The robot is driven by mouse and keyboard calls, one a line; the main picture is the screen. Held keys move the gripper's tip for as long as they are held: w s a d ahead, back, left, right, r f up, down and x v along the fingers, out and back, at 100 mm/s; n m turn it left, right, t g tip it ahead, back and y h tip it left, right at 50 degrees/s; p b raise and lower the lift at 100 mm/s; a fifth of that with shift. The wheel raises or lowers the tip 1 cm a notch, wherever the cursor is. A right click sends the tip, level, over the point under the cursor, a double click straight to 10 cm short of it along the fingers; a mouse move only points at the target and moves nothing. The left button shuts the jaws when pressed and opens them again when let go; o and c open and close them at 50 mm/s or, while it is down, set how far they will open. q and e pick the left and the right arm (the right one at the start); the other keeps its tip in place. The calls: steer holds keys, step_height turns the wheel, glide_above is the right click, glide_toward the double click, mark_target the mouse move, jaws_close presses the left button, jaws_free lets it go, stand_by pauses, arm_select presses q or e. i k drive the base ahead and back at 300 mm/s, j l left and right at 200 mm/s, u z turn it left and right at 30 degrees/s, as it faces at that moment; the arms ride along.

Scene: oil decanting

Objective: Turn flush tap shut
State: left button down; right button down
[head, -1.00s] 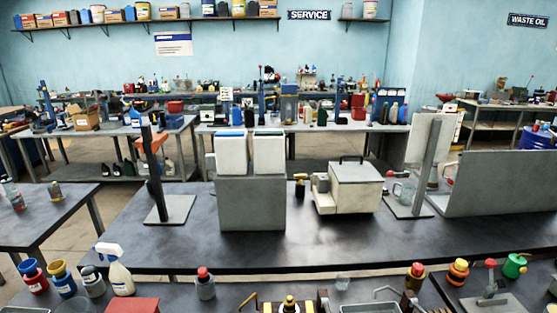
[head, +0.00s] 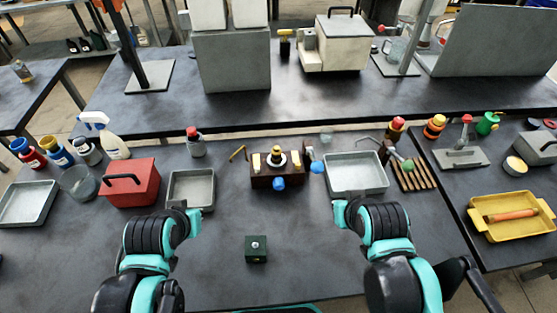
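A dark brown block (head: 262,178) with a brass-and-black fitting (head: 277,158) on top stands mid-table. A blue knob (head: 278,183) shows at its front and another blue knob (head: 317,167) at its right side. I cannot tell which part is the flush tap or how it is turned. My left gripper (head: 190,217) is in front of a grey tray, left of the block and apart from it. My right gripper (head: 342,212) is in front of another grey tray, right of the block and apart from it. Their finger openings are too small to read.
Grey trays (head: 191,204) (head: 357,188) flank the block. A red box (head: 130,187) and several bottles stand at left. A slatted wooden rack (head: 416,176) is at right. A small dark green block (head: 256,250) sits in front, with bare tabletop around it.

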mark_target(278, 183)
steer(key=k+j+z, duration=0.1)
steer(key=j+z, duration=0.2)
steer(key=k+j+z, duration=0.1)
steer(key=j+z, duration=0.15)
steer(key=j, duration=0.2)
steer(key=k+j+z, duration=0.3)
steer(key=j+z, duration=0.3)
steer(key=k+j, duration=0.05)
steer(key=j, duration=0.05)
